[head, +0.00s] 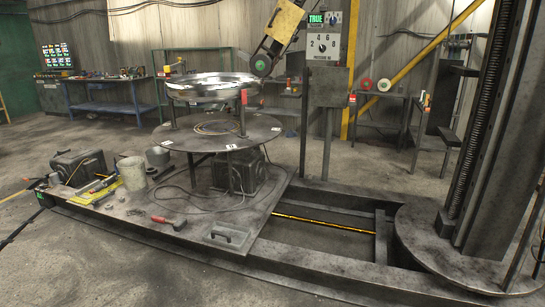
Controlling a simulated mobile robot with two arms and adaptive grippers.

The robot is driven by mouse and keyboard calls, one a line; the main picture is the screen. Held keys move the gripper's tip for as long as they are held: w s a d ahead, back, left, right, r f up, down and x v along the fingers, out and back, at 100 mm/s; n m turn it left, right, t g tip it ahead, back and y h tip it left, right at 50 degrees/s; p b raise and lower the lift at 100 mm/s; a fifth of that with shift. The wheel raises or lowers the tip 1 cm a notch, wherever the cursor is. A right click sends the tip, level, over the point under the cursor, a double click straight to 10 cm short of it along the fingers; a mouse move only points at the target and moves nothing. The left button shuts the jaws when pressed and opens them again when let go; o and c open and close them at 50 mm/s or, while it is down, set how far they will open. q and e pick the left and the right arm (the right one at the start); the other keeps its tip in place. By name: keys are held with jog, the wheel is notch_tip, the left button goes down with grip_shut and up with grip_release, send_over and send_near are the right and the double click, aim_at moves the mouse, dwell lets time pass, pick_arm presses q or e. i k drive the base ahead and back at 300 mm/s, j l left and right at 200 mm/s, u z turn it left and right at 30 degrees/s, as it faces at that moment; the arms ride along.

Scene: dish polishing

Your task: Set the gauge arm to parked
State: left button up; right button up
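Neither of my grippers shows in the head view. A shiny metal dish (205,86) sits raised above a round dark table (200,138). A short upright post with a red upper part (244,97) stands at the dish's right front edge; I cannot tell whether it is the gauge arm. A yellow and black arm (283,22) comes down from the top to a dark wheel (261,63) at the dish's right rear rim; whether they touch is unclear. A panel with a numbered dial (323,46) and a green TRUE sign (316,19) stands behind on the right.
The steel base plate (130,215) holds a pale bucket (133,172), a motor (80,166), a red-handled tool (168,221) and a clear tray (229,236). An open pit (325,241) lies to the right, near a tall column (490,130). The floor in front is clear.

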aim_at(168, 69)
jog(key=i+u, duration=0.35)
jog(key=i, duration=0.2)
jog(key=i+l+u, duration=0.1)
jog(key=i+u, duration=0.2)
jog(key=i, duration=0.25)
jog(key=i+l+u, duration=0.35)
jog(key=i, duration=0.2)
jog(key=j, duration=0.1)
